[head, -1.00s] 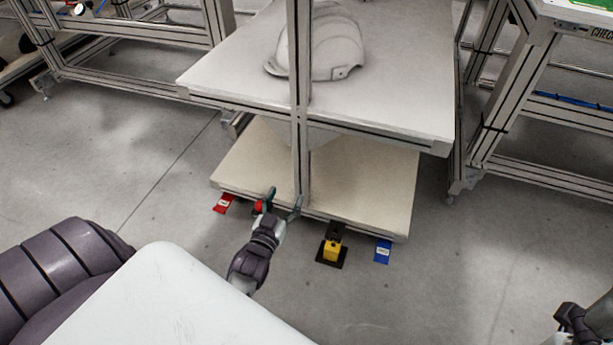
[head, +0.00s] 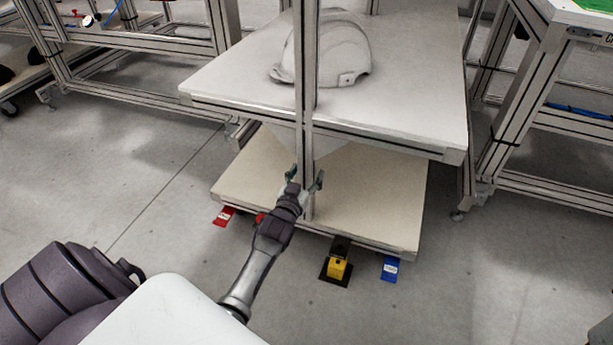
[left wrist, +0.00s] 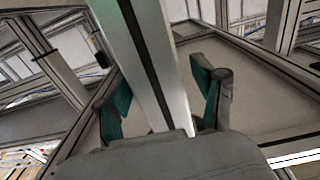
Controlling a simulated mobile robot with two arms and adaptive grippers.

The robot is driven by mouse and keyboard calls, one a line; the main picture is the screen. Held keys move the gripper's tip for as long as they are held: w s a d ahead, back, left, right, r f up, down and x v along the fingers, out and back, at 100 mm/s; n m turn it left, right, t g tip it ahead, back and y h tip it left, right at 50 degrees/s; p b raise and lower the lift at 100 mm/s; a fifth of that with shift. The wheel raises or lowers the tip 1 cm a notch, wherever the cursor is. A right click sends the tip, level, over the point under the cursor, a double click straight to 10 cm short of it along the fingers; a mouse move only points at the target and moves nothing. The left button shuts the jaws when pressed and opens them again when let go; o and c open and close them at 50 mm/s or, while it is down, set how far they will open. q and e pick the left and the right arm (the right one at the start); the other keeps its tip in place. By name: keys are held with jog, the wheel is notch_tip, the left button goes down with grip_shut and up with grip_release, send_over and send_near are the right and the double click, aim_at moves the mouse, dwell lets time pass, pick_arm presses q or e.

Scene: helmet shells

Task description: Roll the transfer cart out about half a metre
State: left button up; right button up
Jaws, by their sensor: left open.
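The transfer cart has a white upper shelf (head: 225,85) and a cream lower shelf (head: 375,195), with an upright metal post (head: 306,115) at its near side. A white helmet shell (head: 345,55) sits on the upper shelf, partly behind the post. My left gripper (head: 305,176) is open, with one finger on each side of the post, low down near the lower shelf. In the left wrist view the post (left wrist: 150,50) passes between the two green-padded fingers, with visible space beside them. My right gripper is not in view.
A red pedal (head: 224,216), a yellow-and-black pedal (head: 338,266) and a blue pedal (head: 390,268) are along the cart's near lower edge. Metal-framed benches stand at left (head: 140,95) and close on the right (head: 510,120). Grey floor is clear in front.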

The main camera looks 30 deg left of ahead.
pick_arm(q)
grip_shut()
dwell(0.3)
